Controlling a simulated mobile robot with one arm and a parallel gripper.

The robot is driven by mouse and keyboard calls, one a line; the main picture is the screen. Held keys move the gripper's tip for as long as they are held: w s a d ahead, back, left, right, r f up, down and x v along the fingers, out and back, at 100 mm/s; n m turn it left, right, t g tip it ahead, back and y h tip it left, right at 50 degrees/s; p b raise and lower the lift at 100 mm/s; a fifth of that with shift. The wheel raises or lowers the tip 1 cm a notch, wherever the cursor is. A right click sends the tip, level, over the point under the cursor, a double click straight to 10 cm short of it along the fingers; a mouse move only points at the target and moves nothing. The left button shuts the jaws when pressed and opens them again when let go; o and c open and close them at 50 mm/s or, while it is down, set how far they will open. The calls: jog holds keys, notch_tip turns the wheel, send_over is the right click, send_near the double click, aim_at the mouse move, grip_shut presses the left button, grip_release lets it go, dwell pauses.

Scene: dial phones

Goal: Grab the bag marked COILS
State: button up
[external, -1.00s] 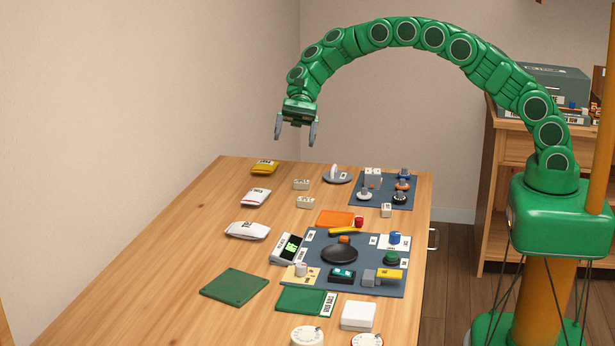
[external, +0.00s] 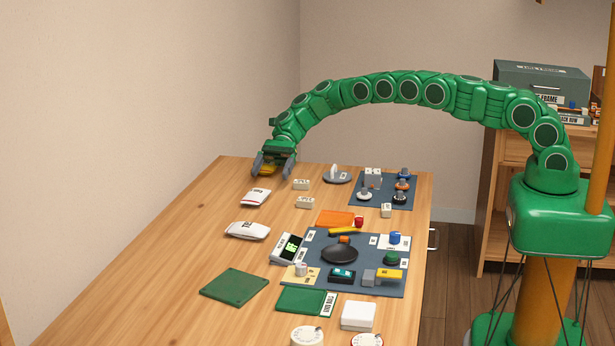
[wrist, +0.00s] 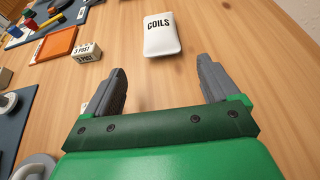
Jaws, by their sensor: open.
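The bag marked COILS (wrist: 162,33) is a white pouch with black letters, lying flat on the table ahead of my fingers in the wrist view. My gripper (wrist: 158,85) is open, with bare wood between its fingers and apart from this bag.
White blocks marked 3 POST (wrist: 87,52) and an orange tray (wrist: 55,44) lie left of the COILS bag in the wrist view. Wood around the bags is clear.

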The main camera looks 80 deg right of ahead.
jog(key=shift+x, duration=3.9)
jog(key=shift+w+r, duration=0.1)
jog(key=shift+c, duration=0.4)
jog(key=c, duration=1.1)
jog(key=shift+r, duration=0.1)
